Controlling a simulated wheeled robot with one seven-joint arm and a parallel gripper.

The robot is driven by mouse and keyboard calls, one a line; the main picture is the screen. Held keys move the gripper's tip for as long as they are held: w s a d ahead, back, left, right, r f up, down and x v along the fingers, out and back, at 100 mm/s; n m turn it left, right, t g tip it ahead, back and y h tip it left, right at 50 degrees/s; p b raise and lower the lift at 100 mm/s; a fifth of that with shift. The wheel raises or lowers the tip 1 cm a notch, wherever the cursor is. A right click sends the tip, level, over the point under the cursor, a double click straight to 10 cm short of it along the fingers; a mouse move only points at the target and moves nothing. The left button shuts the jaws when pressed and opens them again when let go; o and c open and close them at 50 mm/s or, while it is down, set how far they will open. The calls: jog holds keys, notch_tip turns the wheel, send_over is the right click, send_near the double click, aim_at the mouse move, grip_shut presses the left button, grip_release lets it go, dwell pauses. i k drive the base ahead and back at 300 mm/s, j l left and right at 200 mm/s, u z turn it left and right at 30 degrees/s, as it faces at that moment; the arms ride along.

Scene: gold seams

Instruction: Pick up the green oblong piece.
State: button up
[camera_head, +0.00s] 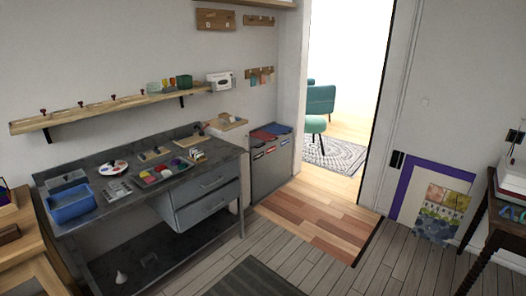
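I cannot pick out a green oblong piece for certain at this size. A tray (143,184) on the grey workbench (150,207) holds several small coloured items, too small to tell apart by shape. A dark green block-like object (184,81) stands on the wall shelf, beside smaller coloured items. My gripper is not in view.
A blue bin (70,205) stands at the bench's left end. A grey cabinet (270,165) stands right of the bench, near an open doorway. A wooden cabinet (28,250) is at the left edge, a dark table (490,215) at the right.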

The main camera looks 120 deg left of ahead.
aim_at(196, 156)
jog(key=u, duration=4.15)
